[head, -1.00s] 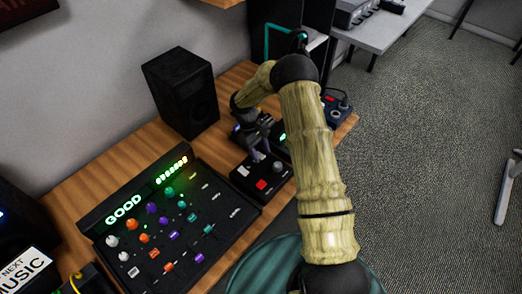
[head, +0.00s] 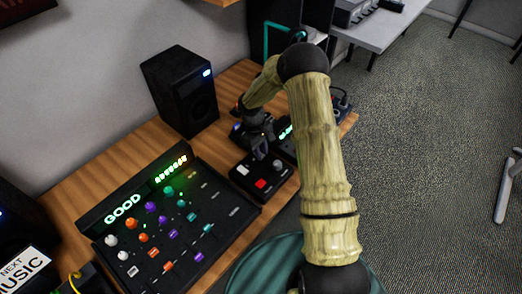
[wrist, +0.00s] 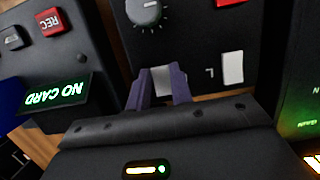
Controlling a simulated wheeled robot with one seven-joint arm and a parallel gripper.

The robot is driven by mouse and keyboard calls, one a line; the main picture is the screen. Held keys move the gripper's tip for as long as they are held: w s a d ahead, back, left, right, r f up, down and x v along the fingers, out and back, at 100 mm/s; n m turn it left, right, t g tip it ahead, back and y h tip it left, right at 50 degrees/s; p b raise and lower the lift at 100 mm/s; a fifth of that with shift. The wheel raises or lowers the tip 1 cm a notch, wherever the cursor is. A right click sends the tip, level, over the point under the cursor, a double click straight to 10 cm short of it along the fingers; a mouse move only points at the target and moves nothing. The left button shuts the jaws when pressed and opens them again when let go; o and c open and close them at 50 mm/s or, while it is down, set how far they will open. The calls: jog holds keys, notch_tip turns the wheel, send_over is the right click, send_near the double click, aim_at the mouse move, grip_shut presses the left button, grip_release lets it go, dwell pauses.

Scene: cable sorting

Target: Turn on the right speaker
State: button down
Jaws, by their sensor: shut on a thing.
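The right speaker (head: 185,92) is a black box standing upright against the wall, and a blue light glows at its upper front corner. A black control box (head: 250,184) with a white switch, a red button and a grey knob sits on the desk. My gripper (head: 260,152) is over its back edge. In the wrist view the purple fingers of my gripper (wrist: 163,90) are shut on a white switch (wrist: 162,78) of the control box (wrist: 195,45). Another white switch (wrist: 233,68), marked L, is beside it. Any label by the held switch is hidden.
A mixer (head: 110,240) with coloured knobs and a lit "GOOD" display lies left of the control box. Another black speaker (head: 22,222) stands at the left edge. A recorder reading "NO CARD" (wrist: 55,95) is close beside my gripper.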

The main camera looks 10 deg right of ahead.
jog(key=shift+d+t+y, duration=0.1)
jog(key=shift+t+y, duration=0.2)
jog(key=shift+t, duration=0.2)
jog(key=c, duration=1.2)
grip_release()
jog(key=shift+c, duration=0.2)
jog(key=shift+r, duration=0.1)
notch_tip(320, 180, up, 17)
jog(key=w+a, duration=0.1)
jog(key=shift+w+a+b, duration=0.2)
jog(key=shift+w+b, duration=0.15)
jog(key=shift+b, duration=0.1)
